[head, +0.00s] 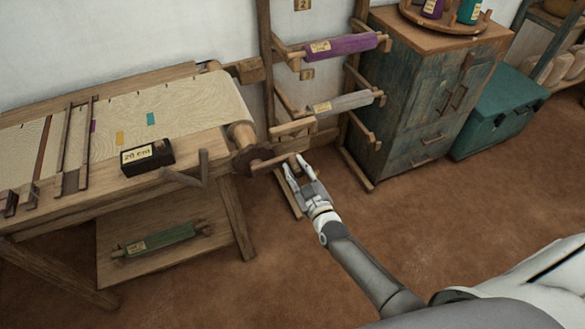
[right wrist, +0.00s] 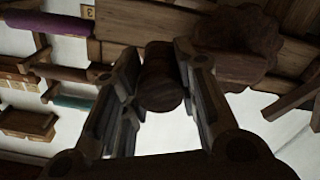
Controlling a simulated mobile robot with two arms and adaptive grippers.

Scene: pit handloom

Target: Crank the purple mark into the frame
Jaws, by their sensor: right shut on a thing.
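The cloth (head: 190,105) lies across the loom and wraps over a roller (head: 240,132) at its right end. A small purple mark (head: 93,127) shows on it, right at the edge of the right bar of the wooden frame (head: 87,145). A yellow mark (head: 120,138) and a teal mark (head: 151,119) lie farther right. My right gripper (head: 297,170) is at the end of the crank (head: 272,162), beyond the roller's dark hub. In the right wrist view its fingers (right wrist: 158,95) are shut on the round brown crank handle (right wrist: 160,75). My left gripper is out of view.
A black block labelled "20 cm" (head: 147,157) sits on the loom's front edge. A rack behind holds a purple roll (head: 345,46) and a pale roll (head: 345,102). A green roll (head: 160,239) lies on the shelf below. A cabinet (head: 415,95) stands right; the floor in front is clear.

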